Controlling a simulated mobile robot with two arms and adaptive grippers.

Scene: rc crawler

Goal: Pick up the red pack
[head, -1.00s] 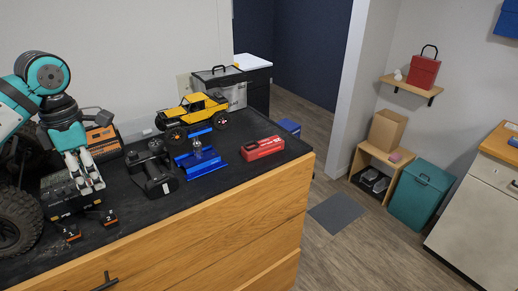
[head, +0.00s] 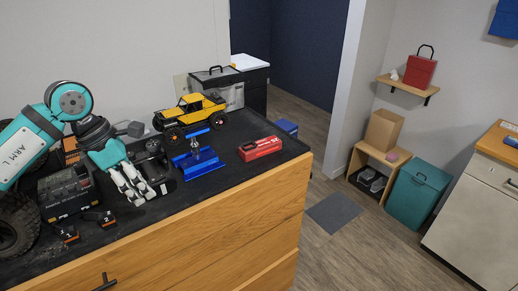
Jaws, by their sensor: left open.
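The red pack (head: 260,149) is a small red box with white lettering. It lies on the black top of the wooden dresser, near the right end. My left gripper (head: 139,198) is open and empty, to the left of the pack and well apart from it. Its pale fingers are in front of the black radio controller (head: 152,160) and hide part of it. My right gripper does not show.
A blue stand (head: 197,161) is between my left gripper and the pack. A yellow crawler (head: 190,109) stands behind it. The dresser's front edge (head: 225,208) drops to the floor.

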